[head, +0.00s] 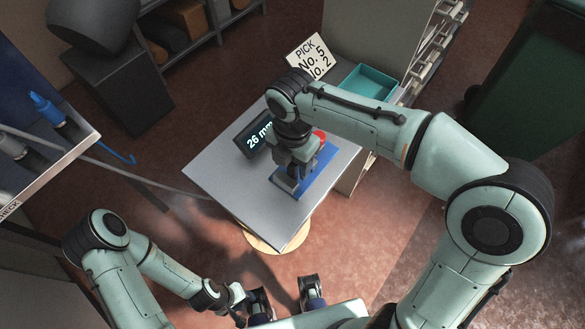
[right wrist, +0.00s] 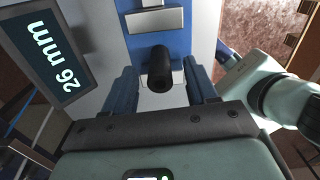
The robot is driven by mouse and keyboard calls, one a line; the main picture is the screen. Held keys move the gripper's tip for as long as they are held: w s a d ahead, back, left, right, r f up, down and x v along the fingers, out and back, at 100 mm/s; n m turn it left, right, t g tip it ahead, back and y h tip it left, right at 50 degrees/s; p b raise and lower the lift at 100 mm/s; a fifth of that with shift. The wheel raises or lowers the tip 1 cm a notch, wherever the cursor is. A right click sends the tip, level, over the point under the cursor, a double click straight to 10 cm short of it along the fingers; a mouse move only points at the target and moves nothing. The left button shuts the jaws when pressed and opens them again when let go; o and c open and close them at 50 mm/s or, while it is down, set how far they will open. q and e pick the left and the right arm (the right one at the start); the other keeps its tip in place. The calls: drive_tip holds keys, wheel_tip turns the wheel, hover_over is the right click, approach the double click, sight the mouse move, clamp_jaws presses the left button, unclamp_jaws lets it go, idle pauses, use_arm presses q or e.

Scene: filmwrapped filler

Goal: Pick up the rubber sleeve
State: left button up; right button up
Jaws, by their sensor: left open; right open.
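The rubber sleeve (right wrist: 160,70) looks like a short black cylinder in the right wrist view, seen nearly end-on. It sits in front of a light grey surface beside a blue panel. My right gripper (right wrist: 160,88) is open, with one blue finger on each side of the sleeve and visible gaps between. In the head view my right gripper (head: 291,177) is over the blue fixture (head: 322,172) on the table and hides the sleeve. My left gripper (head: 240,300) is low near my base, away from the table, and looks empty.
The grey table (head: 225,178) is mostly bare at its left and front. A display (head: 256,136) reading 26 mm stands at its back left. A red round part (head: 319,136) sits by the fixture. A sign (head: 309,58) and a teal tray (head: 370,83) are behind.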

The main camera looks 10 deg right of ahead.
drive_tip(key=shift+f, duration=0.2)
clamp_jaws()
drive_tip(key=shift+r, duration=0.1)
